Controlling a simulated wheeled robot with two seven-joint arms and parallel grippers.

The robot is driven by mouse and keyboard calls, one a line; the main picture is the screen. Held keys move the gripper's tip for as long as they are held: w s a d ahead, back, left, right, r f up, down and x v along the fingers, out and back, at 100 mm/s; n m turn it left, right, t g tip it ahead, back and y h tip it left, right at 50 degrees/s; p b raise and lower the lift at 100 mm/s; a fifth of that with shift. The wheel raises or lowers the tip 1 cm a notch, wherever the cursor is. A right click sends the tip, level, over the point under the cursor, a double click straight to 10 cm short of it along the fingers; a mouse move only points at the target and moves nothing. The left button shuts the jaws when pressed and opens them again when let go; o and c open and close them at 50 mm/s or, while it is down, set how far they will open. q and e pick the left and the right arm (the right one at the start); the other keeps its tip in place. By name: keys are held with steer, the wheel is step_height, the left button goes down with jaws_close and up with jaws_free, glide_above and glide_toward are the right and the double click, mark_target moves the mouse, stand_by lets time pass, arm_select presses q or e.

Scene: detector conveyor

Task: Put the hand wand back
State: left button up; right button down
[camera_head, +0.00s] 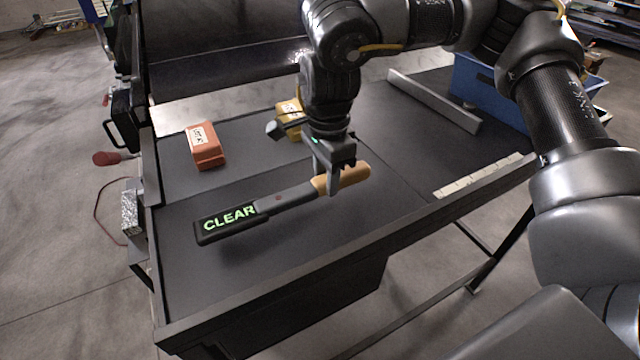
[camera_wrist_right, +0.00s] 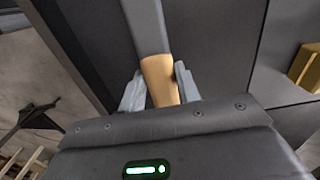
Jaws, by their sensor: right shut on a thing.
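The hand wand (camera_head: 285,198) has a dark flat head with a lit green "CLEAR" sign and a tan handle. My right gripper (camera_head: 331,190) is shut on the wand at its tan handle, and the head points to the left. The wand is over the front part of the dark table; I cannot tell whether it touches the top. In the right wrist view the two fingers of my right gripper (camera_wrist_right: 160,92) are on either side of the tan handle (camera_wrist_right: 159,78). My left gripper is not in view. No holder for the wand can be made out for certain.
An orange box (camera_head: 205,146) and a yellow box (camera_head: 289,118) with labels are on the dark table (camera_head: 300,270), behind the wand. A grey bar (camera_head: 434,102) and a blue bin (camera_head: 490,92) are at the back right. A pale strip (camera_head: 480,177) lies along the right front edge.

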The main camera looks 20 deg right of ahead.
mark_target(321, 204)
steer(key=shift+w+a+f, duration=0.2)
steer(key=shift+w+f, duration=0.2)
steer(key=shift+f, duration=0.05)
steer(key=shift+w+a+f, duration=0.1)
steer(key=shift+a+f, duration=0.05)
steer(key=shift+f, duration=0.05)
step_height(321, 204, down, 2)
steer(key=shift+f+p, duration=0.2)
steer(key=shift+p, duration=0.2)
steer(key=shift+w+f, duration=0.1)
steer(key=shift+f, duration=0.35)
steer(key=c, duration=1)
jaws_free()
steer(key=shift+f, duration=0.1)
